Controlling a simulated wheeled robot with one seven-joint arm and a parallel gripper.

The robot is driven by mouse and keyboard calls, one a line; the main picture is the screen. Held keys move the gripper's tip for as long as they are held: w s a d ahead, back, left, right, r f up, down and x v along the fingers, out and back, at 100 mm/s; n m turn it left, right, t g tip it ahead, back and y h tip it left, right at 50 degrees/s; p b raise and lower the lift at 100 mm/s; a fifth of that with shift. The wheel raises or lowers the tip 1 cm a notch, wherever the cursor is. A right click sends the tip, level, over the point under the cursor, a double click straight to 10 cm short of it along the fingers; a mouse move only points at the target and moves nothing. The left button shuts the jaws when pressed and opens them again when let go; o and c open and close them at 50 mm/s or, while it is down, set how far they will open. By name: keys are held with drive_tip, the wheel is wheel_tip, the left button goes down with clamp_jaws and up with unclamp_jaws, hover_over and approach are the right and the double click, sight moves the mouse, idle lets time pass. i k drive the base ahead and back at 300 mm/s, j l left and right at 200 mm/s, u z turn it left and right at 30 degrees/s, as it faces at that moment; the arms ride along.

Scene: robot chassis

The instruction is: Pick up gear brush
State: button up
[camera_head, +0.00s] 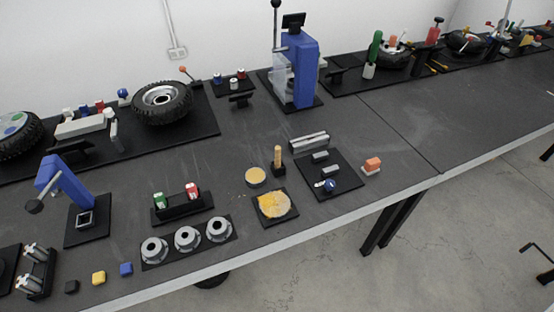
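I cannot tell for certain which thing is the gear brush. A small block with an orange top and a pale underside (371,165) sits on the dark table near its front edge, right of centre, and looks like a brush. An upright wooden handle (278,161) stands left of it, behind a yellow, grainy pad on a black plate (273,206); its lower end is too small to make out. My gripper is not in view, and nothing is seen holding either thing.
A black plate with grey metal parts (345,184) lies left of the orange block. A round yellow-topped tin (255,177) is beside the handle. A blue press (296,70) stands behind. The dark table (400,125) is clear right of the block.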

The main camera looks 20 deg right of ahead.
sight(278, 148)
drive_tip(key=i+j, duration=0.9)
drive_tip(key=i, duration=0.2)
drive_tip(key=i+l, duration=0.1)
drive_tip(key=i+l+z, duration=0.05)
drive_tip(key=i, duration=0.05)
